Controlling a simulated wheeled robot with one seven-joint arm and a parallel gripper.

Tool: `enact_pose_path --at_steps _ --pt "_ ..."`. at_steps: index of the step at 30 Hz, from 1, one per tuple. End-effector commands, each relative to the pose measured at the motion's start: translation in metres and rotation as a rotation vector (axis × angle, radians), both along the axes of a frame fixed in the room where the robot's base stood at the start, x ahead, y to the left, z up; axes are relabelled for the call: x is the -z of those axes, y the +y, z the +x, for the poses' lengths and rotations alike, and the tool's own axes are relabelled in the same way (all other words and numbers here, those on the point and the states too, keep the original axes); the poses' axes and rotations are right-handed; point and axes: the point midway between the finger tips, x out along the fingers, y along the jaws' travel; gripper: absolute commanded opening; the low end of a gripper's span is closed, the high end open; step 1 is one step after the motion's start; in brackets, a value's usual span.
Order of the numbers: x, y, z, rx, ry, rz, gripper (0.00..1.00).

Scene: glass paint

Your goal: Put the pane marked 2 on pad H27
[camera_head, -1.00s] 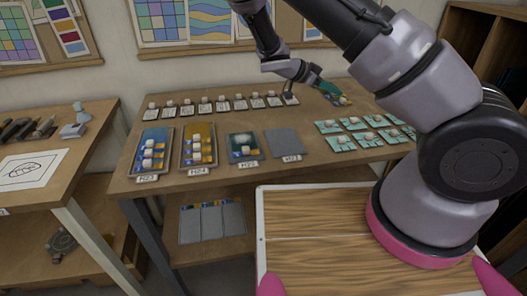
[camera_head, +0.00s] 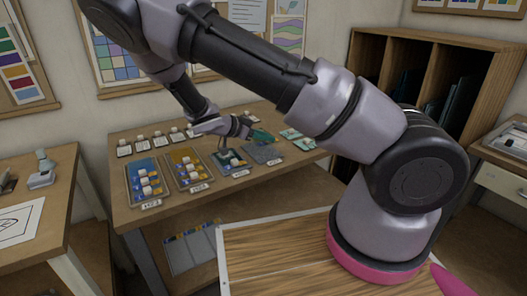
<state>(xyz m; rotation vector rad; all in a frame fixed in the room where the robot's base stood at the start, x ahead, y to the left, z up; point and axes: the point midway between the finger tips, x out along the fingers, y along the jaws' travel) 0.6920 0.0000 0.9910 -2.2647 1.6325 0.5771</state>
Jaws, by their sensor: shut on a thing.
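My gripper (camera_head: 223,147) is low over the third pad from the left (camera_head: 236,172), a dark tray with small white-topped pieces. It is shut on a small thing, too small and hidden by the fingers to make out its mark. The pads' label tags are too small to read for certain. The first pad (camera_head: 132,190) and the second pad (camera_head: 174,176) hold several white-topped pieces each. I cannot tell which piece is the pane marked 2.
A row of white cards with small blocks (camera_head: 143,143) stands behind the pads. Teal pieces (camera_head: 297,139) lie at the right, partly hidden by my arm. A side table (camera_head: 48,222) is at left and an open shelf (camera_head: 415,70) at right.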

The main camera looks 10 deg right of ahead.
Motion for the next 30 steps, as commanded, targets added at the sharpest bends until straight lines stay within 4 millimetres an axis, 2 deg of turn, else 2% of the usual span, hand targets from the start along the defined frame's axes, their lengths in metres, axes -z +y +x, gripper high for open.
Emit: enact_pose_path --at_steps 7,13,23,24,26,27,30 --pt "0.022 0.0 0.0 0.0 0.001 -0.001 0.0" --pt "0.048 0.0 0.0 0.0 0.0 -0.001 0.0" --pt "0.052 0.0 0.0 0.0 -0.001 0.0 0.0" --pt "0.053 0.0 0.0 0.0 -0.001 0.0 0.3" --pt "0.052 0.0 0.0 0.0 -0.001 0.0 0.53" --pt "0.052 0.0 0.0 0.0 -0.001 0.0 0.57" --pt "0.052 0.0 0.0 0.0 -0.001 0.0 0.57"
